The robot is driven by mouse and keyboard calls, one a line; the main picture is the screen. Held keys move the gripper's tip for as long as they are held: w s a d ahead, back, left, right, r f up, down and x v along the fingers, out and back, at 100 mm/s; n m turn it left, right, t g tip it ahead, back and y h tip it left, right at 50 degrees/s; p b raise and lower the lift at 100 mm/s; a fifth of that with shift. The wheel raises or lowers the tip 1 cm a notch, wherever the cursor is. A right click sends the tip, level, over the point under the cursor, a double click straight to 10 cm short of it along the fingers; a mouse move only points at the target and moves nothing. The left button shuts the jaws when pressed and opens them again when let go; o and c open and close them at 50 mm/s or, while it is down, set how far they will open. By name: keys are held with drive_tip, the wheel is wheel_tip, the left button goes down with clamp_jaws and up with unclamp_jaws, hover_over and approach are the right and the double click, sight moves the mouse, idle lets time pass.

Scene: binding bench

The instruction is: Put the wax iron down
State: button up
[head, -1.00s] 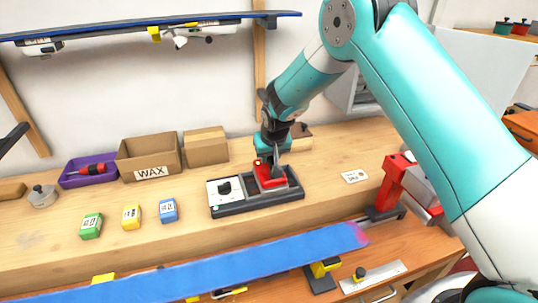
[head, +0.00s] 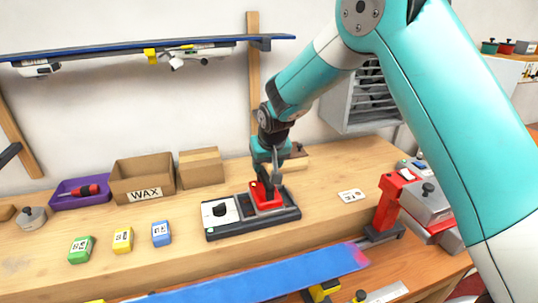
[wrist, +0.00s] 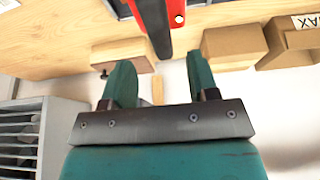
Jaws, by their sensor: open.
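The red wax iron (head: 265,196) rests on the right part of a black stand (head: 255,223) with a white knob panel on the bench. In the wrist view, its red body (wrist: 154,14) and dark handle (wrist: 161,42) show at the top, with the handle's end towards the gap between the fingers. My gripper (head: 270,172) is just above the iron. In the wrist view its two green fingers (wrist: 160,80) stand apart with nothing gripped between them. The iron's underside is hidden.
A WAX box (head: 143,184), a cardboard box (head: 201,168) and a purple tray (head: 80,195) stand behind to the left. Green, yellow and blue wax blocks (head: 122,240) lie in front of them. A red vise (head: 390,205) stands right, and a blue ski (head: 250,277) lies in front.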

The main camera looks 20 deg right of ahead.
drive_tip(key=s+a+r+n+g+y+b, duration=0.1)
drive_tip(key=s+a+r+n+g+y, duration=0.15)
drive_tip(key=s+r, duration=1.05)
drive_tip(key=s+a+n+g+y, duration=0.1)
drive_tip(key=s+n, duration=0.3)
drive_tip(key=s, duration=2)
drive_tip(key=shift+a+f+n+g+y, duration=0.35)
drive_tip(key=shift+a+g, duration=0.2)
drive_tip(key=shift+a, duration=0.1)
wheel_tip(320, 180, down, 2)
drive_tip(key=b, duration=0.3)
drive_tip(key=shift+f, duration=0.25)
drive_tip(key=shift+o, duration=0.4)
